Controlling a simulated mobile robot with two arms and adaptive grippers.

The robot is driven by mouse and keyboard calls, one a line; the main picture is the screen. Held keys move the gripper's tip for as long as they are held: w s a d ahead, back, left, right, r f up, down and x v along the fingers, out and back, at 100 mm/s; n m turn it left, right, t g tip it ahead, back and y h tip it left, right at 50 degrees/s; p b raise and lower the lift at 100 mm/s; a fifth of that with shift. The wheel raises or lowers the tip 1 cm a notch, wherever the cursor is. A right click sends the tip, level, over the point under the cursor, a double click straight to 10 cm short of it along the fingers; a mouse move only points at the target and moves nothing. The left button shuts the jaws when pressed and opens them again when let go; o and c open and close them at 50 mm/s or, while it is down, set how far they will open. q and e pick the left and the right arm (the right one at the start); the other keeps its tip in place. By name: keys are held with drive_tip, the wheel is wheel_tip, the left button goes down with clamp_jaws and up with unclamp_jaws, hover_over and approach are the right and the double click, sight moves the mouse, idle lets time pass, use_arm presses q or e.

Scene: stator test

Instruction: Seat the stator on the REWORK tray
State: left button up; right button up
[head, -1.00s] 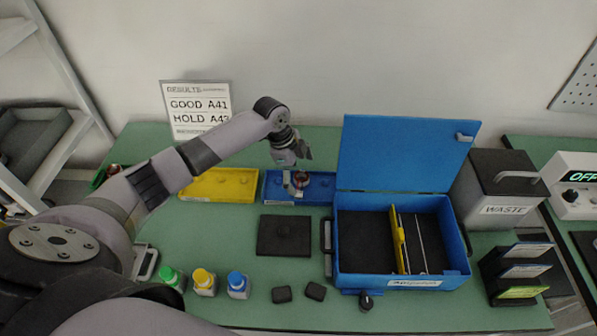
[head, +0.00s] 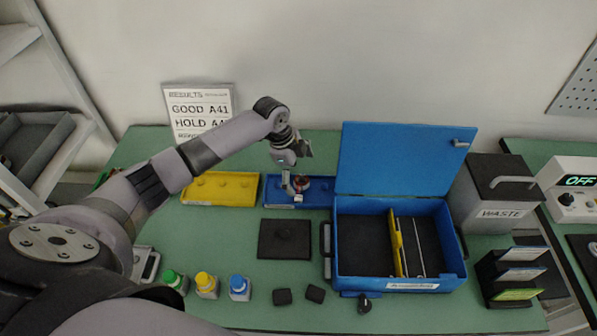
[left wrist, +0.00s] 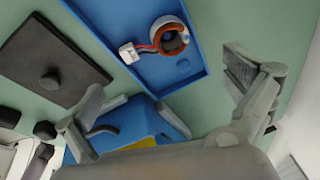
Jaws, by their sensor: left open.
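The stator is a copper-wound ring (left wrist: 170,38) with a white connector (left wrist: 130,53) on its coloured leads. It rests in the blue tray (left wrist: 105,22), near one long wall in the left wrist view. In the head view the stator (head: 303,184) is at the middle of the blue tray (head: 322,198), partly behind my gripper. My left gripper (head: 292,176) is open beside the stator. In the left wrist view its fingers (left wrist: 165,75) are wide apart and hold nothing; the stator is clear of both. The tray's label is unreadable. My right gripper is not in view.
A yellow tray (head: 222,189) stands left of the blue one. A black plate with a knob (head: 285,239) lies in front. An open blue case (head: 390,283) stands at right, its lid raised, beside the WASTE bin (head: 496,190). Bottles (head: 206,285) stand at front left.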

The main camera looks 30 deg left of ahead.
use_arm(q)
drive_tip(key=v, duration=1.2)
idle(0.6)
